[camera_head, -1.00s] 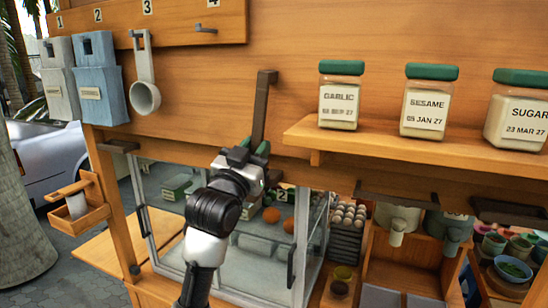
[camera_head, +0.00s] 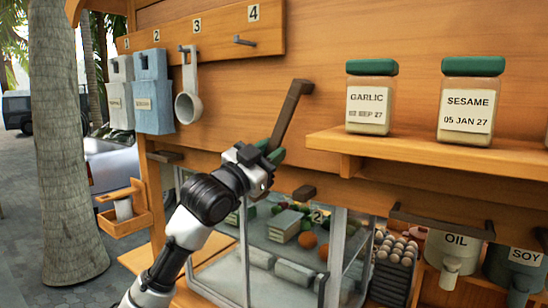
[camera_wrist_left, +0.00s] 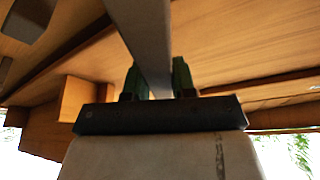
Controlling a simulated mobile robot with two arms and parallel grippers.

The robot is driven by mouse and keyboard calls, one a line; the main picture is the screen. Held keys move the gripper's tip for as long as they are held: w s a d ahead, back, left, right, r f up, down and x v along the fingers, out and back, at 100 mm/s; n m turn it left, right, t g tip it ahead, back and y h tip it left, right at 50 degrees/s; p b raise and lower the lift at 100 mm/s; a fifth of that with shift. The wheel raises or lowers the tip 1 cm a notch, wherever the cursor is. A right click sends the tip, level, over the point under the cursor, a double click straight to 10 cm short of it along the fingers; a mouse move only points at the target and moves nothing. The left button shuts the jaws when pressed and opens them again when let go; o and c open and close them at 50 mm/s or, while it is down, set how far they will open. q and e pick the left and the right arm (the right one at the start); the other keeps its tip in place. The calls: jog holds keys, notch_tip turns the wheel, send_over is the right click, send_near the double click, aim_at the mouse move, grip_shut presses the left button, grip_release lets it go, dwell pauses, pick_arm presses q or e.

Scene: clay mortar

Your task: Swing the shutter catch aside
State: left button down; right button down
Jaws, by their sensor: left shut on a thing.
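The shutter catch (camera_head: 290,115) is a dark brown bar with a short bent top, in front of the wooden panel. It is tilted, with its top leaning right. My left gripper (camera_head: 267,154) is shut on the lower part of the bar. In the left wrist view the bar (camera_wrist_left: 146,40) runs up between the green-padded fingers of the gripper (camera_wrist_left: 158,80). The bar's lower end is hidden by the gripper. My right gripper is not in view.
A shelf (camera_head: 335,140) with a garlic jar (camera_head: 371,100) and a sesame jar (camera_head: 468,105) is to the right. A ladle (camera_head: 188,95) hangs at the left. A glass case (camera_head: 290,245) stands below the gripper. The panel around the bar's top is clear.

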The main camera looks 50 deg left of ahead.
pick_arm(q)
jog(key=c, duration=1.3)
grip_release()
jog(key=shift+o, duration=1.4)
jog(key=shift+a, duration=0.1)
jog(key=shift+o, duration=0.5)
jog(key=b+v, duration=0.6)
jog(key=v, duration=0.4)
jog(key=shift+s+f+b, duration=0.2)
jog(key=shift+s+b, duration=0.1)
jog(key=shift+b, duration=0.05)
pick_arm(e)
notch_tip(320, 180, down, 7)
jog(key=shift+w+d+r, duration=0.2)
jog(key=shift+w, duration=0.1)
